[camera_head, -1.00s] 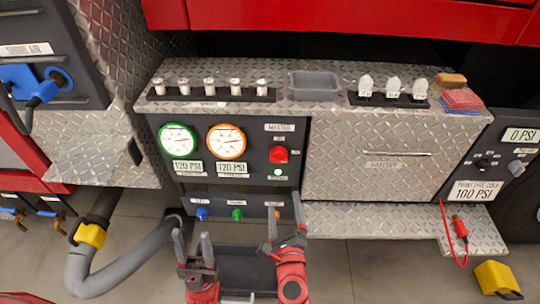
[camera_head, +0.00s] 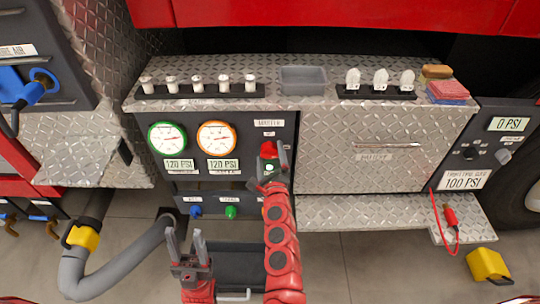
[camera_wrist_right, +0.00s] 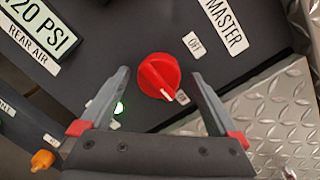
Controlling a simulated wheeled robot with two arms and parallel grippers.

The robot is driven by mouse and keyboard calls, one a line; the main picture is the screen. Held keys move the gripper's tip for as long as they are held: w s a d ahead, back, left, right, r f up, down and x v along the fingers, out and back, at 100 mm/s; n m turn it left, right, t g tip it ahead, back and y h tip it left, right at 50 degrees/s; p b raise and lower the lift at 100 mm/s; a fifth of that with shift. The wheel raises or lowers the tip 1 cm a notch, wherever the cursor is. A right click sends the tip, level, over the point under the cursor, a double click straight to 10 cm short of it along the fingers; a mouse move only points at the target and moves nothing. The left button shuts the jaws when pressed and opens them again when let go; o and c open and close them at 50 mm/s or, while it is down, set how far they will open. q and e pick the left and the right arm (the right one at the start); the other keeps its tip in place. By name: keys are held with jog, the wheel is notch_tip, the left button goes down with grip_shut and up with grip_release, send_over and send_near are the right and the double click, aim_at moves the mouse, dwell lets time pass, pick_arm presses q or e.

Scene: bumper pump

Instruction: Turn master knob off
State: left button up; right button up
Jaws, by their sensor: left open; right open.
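The red master knob (camera_head: 268,150) is on the dark panel, right of the gauges. In the right wrist view the knob (camera_wrist_right: 155,72) has its pointer toward the lower right, away from the OFF label (camera_wrist_right: 194,45). My right gripper (camera_head: 271,167) is at the knob; its open fingers (camera_wrist_right: 160,74) lie on either side of it in the wrist view, with no clear contact. The MASTER label (camera_wrist_right: 225,26) is beyond the OFF label. A green light (camera_wrist_right: 119,107) glows beside the left finger. My left gripper (camera_head: 184,238) is open and empty, low in front of the panel.
Two gauges, green-rimmed (camera_head: 167,138) and orange-rimmed (camera_head: 216,138), sit left of the knob. A metal shelf (camera_head: 225,98) with several white levers juts out above. Blue (camera_head: 195,211), green (camera_head: 231,212) and orange (camera_wrist_right: 42,160) buttons are below.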

jog(key=shift+w, duration=0.15)
jog(key=shift+c, duration=0.2)
jog(key=c, duration=1.3)
